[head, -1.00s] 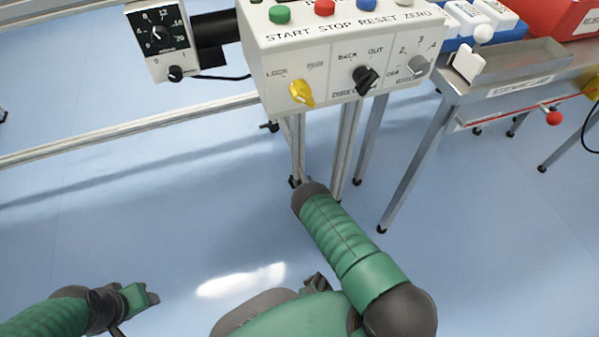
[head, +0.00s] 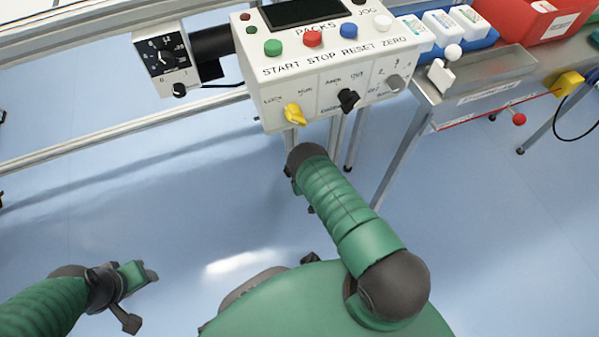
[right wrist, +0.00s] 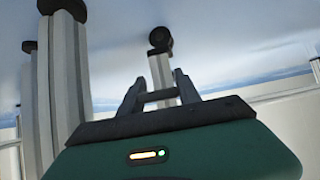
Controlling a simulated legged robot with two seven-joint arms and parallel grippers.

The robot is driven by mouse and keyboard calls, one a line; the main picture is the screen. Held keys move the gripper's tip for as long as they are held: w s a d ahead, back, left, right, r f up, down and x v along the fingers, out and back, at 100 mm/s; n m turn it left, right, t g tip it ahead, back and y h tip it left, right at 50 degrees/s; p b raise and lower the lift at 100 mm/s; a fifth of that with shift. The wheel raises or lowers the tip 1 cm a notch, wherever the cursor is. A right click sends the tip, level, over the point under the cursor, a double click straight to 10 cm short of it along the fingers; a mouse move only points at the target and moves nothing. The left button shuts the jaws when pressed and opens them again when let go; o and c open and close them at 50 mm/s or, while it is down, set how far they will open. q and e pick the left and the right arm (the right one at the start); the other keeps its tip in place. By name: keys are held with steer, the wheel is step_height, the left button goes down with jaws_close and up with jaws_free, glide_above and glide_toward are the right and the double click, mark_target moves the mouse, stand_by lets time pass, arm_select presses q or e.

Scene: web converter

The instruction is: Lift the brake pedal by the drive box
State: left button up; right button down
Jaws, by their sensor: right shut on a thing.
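A white control box (head: 290,96) with START, STOP, RESET and ZERO buttons stands at the top centre of the head view. No brake pedal can be made out clearly. My right arm reaches toward the area below this box, and its gripper is hidden in that view. In the right wrist view, my right gripper (right wrist: 160,90) is shut on a thin grey bar (right wrist: 161,95) between its fingers. I cannot tell whether this bar is the pedal. My left gripper (head: 138,290) is low at the left, over bare floor and away from the box. Its jaw opening is unclear.
Metal posts (right wrist: 65,75) stand close to my right gripper in the wrist view. A dial unit (head: 163,58) is left of the box. A metal bench with a tray (head: 490,75) and a red bin (head: 538,18) is at the right. The left floor is clear.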

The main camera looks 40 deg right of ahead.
steer(key=shift+w+r, duration=0.1)
steer(key=shift+w, duration=0.05)
steer(key=c, duration=0.8)
jaws_free()
steer(key=shift+c, duration=0.2)
steer(key=p+v, duration=1.4)
steer(key=v, duration=0.2)
steer(key=shift+s, duration=0.45)
